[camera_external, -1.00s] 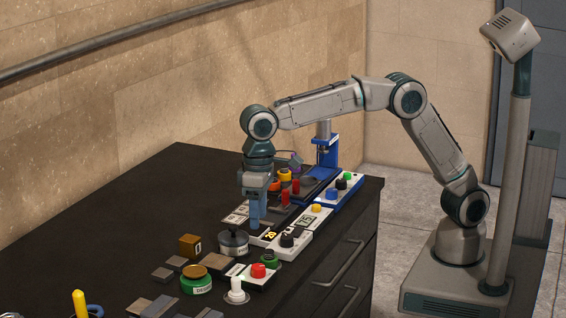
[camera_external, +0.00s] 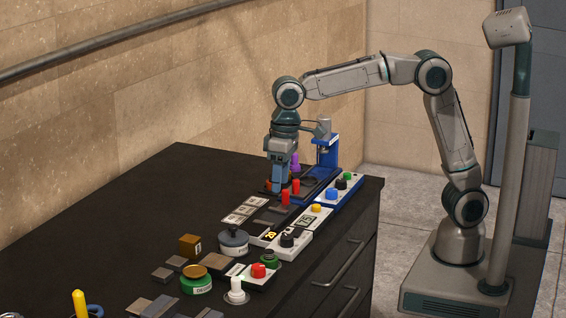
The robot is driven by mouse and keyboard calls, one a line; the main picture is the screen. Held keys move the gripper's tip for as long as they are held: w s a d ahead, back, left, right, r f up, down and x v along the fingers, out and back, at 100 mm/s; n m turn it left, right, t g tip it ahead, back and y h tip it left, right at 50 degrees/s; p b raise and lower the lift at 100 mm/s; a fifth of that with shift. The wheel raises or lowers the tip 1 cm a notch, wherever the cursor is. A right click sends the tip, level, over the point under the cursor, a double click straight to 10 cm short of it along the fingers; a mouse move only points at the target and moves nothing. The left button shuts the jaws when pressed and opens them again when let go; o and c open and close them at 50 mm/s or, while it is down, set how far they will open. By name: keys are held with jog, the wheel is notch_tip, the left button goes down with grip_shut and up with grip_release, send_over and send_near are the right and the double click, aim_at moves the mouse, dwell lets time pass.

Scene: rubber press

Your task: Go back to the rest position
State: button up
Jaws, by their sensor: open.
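My gripper (camera_external: 280,190) points down over the far part of the dark bench, just in front of the blue press (camera_external: 329,150). Its jaws are open, and I see nothing held in them. Whether the fingertips touch anything below cannot be told.
Red pegs (camera_external: 285,198) stand close to the gripper. A blue-and-white control box (camera_external: 341,186) and a white control box (camera_external: 290,242) lie along the bench's right edge. A grey lidded pot (camera_external: 233,243) and a green jar (camera_external: 196,281) stand nearer. The back left bench top (camera_external: 150,205) is clear.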

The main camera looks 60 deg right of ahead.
jog(key=s+d+f+m+t, duration=0.1)
jog(key=s+d+f, duration=0.1)
jog(key=s+d, duration=0.55)
jog(key=s+d+f+t+h, duration=0.15)
jog(key=s+d, duration=0.35)
jog(key=d, duration=0.6)
jog(key=s+d+f+m+y, duration=0.1)
jog(key=s+d+f, duration=0.2)
jog(key=s+d, duration=0.45)
notch_tip(320, 180, down, 24)
jog(key=w+d+g+b, duration=0.1)
jog(key=b, duration=2)
jog(key=shift+w+d+b, duration=0.3)
jog(key=shift+w+d, duration=0.1)
jog(key=shift+g+h, duration=0.25)
